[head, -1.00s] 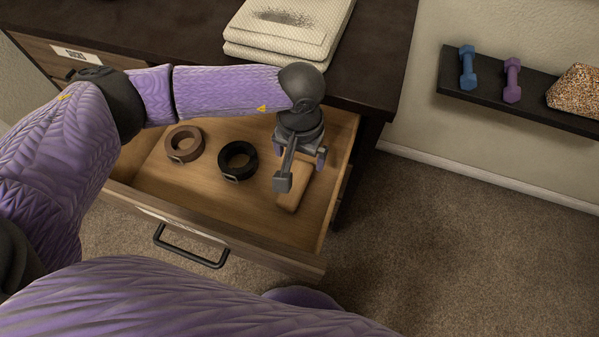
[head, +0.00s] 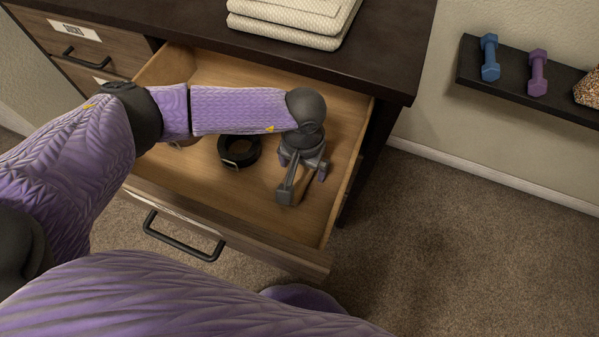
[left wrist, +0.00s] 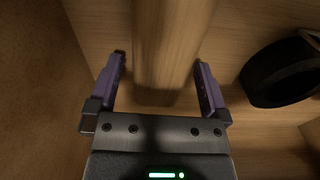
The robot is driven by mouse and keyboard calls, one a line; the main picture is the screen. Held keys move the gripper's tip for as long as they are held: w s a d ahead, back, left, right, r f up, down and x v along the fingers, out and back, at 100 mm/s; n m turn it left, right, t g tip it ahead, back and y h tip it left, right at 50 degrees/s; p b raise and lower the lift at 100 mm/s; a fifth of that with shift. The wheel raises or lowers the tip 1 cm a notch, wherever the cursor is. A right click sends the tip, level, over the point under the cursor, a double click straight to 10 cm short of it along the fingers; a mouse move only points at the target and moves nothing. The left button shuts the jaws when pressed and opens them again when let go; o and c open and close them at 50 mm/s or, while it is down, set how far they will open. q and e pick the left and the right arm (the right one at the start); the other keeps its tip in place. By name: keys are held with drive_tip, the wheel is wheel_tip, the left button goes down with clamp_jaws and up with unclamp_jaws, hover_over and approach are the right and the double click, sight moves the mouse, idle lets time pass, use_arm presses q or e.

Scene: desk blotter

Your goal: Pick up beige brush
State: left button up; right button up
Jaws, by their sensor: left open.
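The beige brush (left wrist: 170,45) shows in the left wrist view as a long, wood-coloured block lying on the drawer floor. My left gripper (left wrist: 160,80) is open, with one purple finger on each side of the brush and a visible gap at both sides. In the head view my left gripper (head: 302,172) points down into the right part of the open drawer (head: 215,190) and hides nearly all of the brush. I cannot tell how far the fingers reach down beside it. My right gripper is not in view.
A black coiled belt (head: 239,151) lies left of my gripper and shows in the left wrist view (left wrist: 285,72). A brown coil is mostly hidden behind my arm. The drawer's right wall is close by. Folded cloths (head: 290,22) sit on the desk top.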

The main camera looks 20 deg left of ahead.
use_arm(q)
drive_tip(key=shift+f, duration=0.15)
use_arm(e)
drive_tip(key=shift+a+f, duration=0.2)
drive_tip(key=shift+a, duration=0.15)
use_arm(q)
drive_tip(key=c, duration=1.3)
wheel_tip(320, 180, up, 10)
drive_tip(key=p, duration=0.4)
drive_tip(key=shift+f+p, duration=0.15)
drive_tip(key=shift+p, duration=0.2)
drive_tip(key=shift+r, duration=0.35)
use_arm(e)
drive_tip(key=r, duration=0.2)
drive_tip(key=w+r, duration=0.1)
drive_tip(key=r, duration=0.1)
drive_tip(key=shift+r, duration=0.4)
